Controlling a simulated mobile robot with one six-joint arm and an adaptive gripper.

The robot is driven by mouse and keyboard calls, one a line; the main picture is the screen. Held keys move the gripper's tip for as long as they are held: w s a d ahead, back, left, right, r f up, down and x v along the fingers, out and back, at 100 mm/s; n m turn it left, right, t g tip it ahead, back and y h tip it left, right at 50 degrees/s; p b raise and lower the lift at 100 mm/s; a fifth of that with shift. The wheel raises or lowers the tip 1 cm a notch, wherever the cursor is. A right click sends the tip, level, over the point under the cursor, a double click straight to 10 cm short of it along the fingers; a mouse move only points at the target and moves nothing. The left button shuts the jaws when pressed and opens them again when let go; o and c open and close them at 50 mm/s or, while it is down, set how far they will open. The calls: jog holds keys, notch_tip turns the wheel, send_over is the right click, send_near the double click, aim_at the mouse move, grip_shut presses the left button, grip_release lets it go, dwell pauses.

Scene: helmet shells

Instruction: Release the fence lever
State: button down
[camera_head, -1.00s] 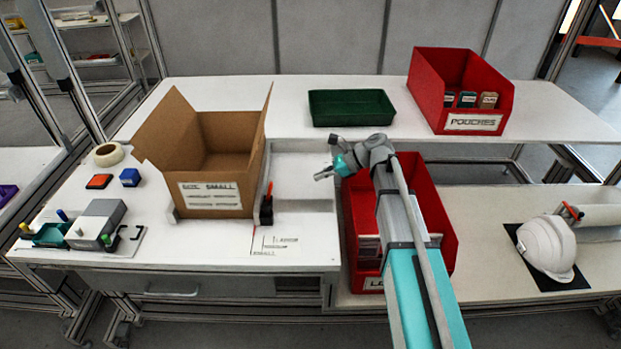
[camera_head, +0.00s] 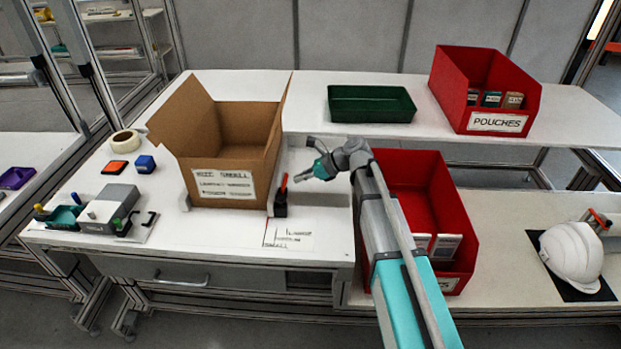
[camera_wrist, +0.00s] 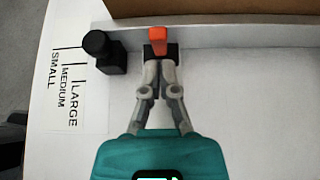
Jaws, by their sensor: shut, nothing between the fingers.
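The fence lever (camera_head: 284,183) is a small orange-red handle on a black block (camera_head: 280,205), at the right front corner of the open cardboard box (camera_head: 225,187). In the wrist view the lever (camera_wrist: 160,40) lies straight ahead of the fingertips, at the pale fence bar (camera_wrist: 205,37). My gripper (camera_head: 298,183) is just right of the lever in the head view. In the wrist view my gripper (camera_wrist: 157,66) is shut and empty, its fingertips close to the black block. I cannot tell whether they touch it.
A black knob (camera_wrist: 97,43) stands left of the lever, near the size marks SMALL, MEDIUM and LARGE (camera_wrist: 66,85). A red bin (camera_head: 455,220) stands right of my arm. A green tray (camera_head: 370,103) lies behind. The white tabletop (camera_head: 325,215) right of the lever is clear.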

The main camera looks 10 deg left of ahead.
jog(key=shift+a+r, duration=0.15)
jog(key=shift+a, duration=0.4)
jog(key=shift+s, duration=0.1)
jog(key=shift+a+r+p, duration=0.25)
jog(key=shift+a+p, duration=0.05)
jog(key=shift+a, duration=0.4)
jog(key=shift+r, duration=0.15)
jog(key=shift+r+p, duration=0.7)
jog(key=shift+p, duration=0.15)
jog(key=shift+d, duration=0.1)
